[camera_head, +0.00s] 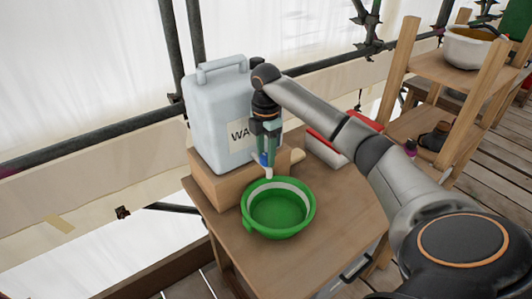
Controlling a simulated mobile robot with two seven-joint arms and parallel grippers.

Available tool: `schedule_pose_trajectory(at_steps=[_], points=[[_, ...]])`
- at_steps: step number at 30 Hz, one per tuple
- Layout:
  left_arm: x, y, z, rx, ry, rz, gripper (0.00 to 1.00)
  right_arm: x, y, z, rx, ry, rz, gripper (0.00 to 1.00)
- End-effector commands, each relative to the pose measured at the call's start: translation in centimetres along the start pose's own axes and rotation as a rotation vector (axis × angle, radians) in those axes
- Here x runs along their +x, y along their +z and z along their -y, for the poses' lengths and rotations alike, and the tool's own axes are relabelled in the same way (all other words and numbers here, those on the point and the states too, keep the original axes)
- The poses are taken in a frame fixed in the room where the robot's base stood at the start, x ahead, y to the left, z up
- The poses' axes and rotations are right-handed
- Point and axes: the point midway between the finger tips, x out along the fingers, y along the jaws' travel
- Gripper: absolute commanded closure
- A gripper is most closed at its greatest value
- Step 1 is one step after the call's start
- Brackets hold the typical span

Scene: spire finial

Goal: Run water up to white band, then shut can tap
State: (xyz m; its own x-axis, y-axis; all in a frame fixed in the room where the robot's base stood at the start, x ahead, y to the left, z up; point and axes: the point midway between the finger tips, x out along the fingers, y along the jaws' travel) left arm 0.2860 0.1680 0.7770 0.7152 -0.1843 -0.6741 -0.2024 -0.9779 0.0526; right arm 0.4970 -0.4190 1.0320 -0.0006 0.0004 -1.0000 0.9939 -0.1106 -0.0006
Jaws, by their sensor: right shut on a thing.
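A pale water can (216,105) with a top handle and a partly hidden label stands on a wooden block (222,187). Its tap, with a white spout (268,172) and a blue part, points down over the green basin (249,222). The basin has a white band inside near its rim. I cannot make out a water level or a stream. My right gripper (266,152) points down in front of the can and is shut on the tap's blue handle; its fingers partly hide the tap. My left gripper is out of view.
The basin and block are on a small wooden table (335,215) with bare board right of the basin. A red and white box (325,148) lies behind my right arm. Shelves at right hold a white pot (467,50). Scaffold poles run behind.

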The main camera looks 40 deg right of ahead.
Motion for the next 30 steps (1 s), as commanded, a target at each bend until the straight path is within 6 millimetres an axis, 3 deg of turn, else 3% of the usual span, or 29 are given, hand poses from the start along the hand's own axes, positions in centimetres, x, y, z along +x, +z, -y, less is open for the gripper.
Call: schedule_pose_trajectory(at_steps=[17, 30], points=[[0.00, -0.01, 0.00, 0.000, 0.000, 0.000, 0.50, -0.02, -0.01, 0.01, 0.072, -0.001, 0.000, 1.00], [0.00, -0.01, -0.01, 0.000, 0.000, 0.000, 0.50, -0.03, 0.00, -0.02, 0.433, 0.000, -0.001, 1.00]])
